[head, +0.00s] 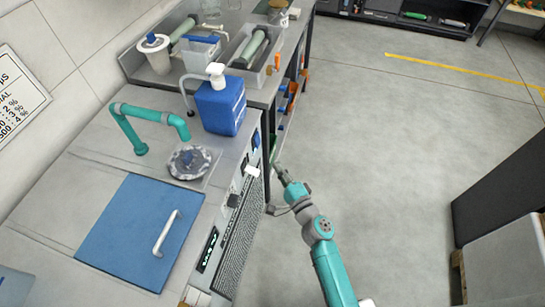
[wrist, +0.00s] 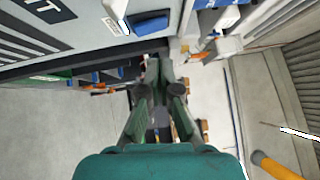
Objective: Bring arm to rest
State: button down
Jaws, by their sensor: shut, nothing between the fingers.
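My gripper (head: 280,171) is at the end of my teal arm in the head view, beside the front of the counter and over the open floor. In the wrist view, my gripper (wrist: 159,68) has its fingers together and holds nothing. The fingers appear apart from the counter front, though the exact gap is hard to tell.
The counter has a blue lid (head: 130,235) with a white handle, a teal tap (head: 150,112) and a blue pump bottle (head: 221,104). Trays with green rollers (head: 252,47) lie behind. A dark cabinet (head: 500,185) stands at right. Grey floor (head: 385,150) between is clear.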

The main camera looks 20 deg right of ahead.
jog(key=shift+s+d+f, duration=0.1)
jog(key=shift+s, duration=0.65)
jog(key=s+f+n+g+h, duration=0.15)
jog(key=s+n, duration=0.25)
jog(key=s, duration=0.8)
jog(key=s+f+n+g+h, duration=0.1)
jog(key=s+f+n+g, duration=0.2)
jog(key=s, duration=0.8)
jog(key=s+r+n, duration=1)
jog(key=s+r, duration=0.4)
jog(key=s, duration=0.3)
jog(key=shift+s+a+r, duration=0.25)
jog(key=shift+s+r, duration=0.15)
